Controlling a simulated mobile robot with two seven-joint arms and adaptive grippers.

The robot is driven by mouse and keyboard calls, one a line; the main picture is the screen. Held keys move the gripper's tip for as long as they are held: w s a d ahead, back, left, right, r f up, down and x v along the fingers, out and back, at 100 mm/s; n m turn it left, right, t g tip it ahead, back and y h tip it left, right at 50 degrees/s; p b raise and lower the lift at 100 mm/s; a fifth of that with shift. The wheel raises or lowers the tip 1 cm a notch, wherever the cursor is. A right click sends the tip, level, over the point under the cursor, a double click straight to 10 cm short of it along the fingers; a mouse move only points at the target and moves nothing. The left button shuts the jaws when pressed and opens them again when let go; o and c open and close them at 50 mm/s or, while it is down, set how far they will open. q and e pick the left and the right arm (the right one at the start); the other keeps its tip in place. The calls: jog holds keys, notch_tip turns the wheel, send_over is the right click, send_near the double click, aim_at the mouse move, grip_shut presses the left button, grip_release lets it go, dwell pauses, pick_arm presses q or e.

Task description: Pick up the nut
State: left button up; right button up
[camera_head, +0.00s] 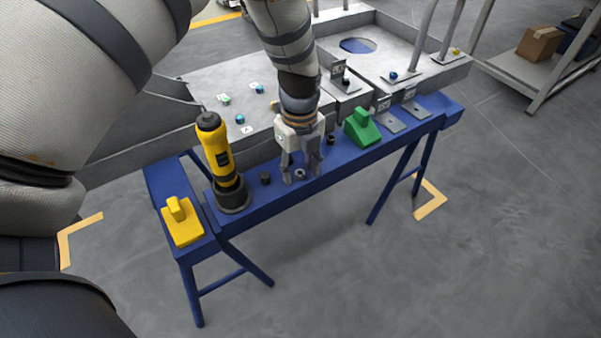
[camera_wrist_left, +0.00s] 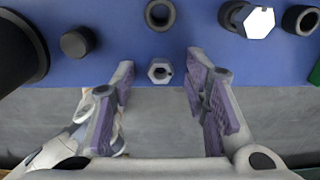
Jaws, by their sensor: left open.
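A small grey hex nut (camera_head: 300,174) lies on the narrow blue bench, near its front edge. In the left wrist view the nut (camera_wrist_left: 160,71) sits centred between the finger lines, just beyond the fingertips. My left gripper (camera_head: 301,178) points down over the bench, open and empty, with its fingers to either side of the nut in the head view. In the wrist view, its padded fingers (camera_wrist_left: 163,88) show clear gaps on both sides of the nut. I cannot tell its exact height above the bench. My right gripper is not in view.
On the blue bench (camera_head: 262,205) stand a yellow-black power tool (camera_head: 217,152) in a dark holder, a dark cylinder (camera_head: 265,179), a green block (camera_head: 362,127) and a yellow block (camera_head: 182,224). A dark ring (camera_wrist_left: 160,14) lies behind the nut. Grey chassis trays (camera_head: 215,85) stand behind.

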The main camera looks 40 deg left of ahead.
pick_arm(q)
jog(key=shift+r, duration=0.1)
grip_shut()
